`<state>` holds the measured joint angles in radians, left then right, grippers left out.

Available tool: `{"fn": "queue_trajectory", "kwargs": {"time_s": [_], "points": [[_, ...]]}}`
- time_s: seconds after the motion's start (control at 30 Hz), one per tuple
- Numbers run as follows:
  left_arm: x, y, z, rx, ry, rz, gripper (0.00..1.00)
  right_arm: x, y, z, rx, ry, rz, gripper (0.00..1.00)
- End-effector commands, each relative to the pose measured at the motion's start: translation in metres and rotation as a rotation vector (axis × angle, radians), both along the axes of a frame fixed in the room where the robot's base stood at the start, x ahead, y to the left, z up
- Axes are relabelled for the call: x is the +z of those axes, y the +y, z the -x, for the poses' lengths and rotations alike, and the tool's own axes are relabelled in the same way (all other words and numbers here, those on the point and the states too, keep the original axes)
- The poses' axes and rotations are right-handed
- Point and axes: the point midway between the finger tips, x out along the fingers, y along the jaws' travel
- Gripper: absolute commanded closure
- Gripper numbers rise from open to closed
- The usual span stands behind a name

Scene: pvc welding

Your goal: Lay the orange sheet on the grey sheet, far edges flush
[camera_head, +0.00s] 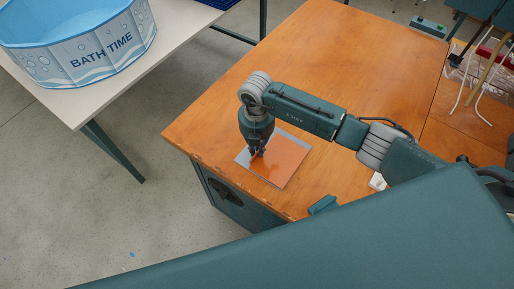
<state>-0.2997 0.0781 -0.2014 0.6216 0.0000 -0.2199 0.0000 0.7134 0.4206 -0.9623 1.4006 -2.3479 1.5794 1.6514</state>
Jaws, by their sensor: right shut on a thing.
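The orange sheet (283,165) lies on or just above the grey sheet (243,158) near the left corner of the wooden workbench. A grey strip shows along the left and upper sides of the orange sheet, so the edges there are not flush. My right gripper (256,154) points down at the left part of the orange sheet and is shut on it. The gripper and wrist hide part of the sheets' upper-left area. I cannot tell whether the two sheets touch all over. My left gripper is not in view.
The wooden workbench (345,60) is clear behind the arm. A small white object (377,181) and a teal object (322,205) lie near its front edge. A blue "BATH TIME" tub (85,50) stands on a white table (180,45) at the left. Cables and tools crowd the far right.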

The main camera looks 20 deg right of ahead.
Motion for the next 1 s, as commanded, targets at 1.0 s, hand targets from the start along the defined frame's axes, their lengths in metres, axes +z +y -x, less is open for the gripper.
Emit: {"fn": "queue_trajectory", "kwargs": {"time_s": [1.0], "points": [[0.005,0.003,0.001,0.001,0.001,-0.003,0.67,0.008,0.002,-0.003,0.0,-0.001,-0.001,0.67]]}}
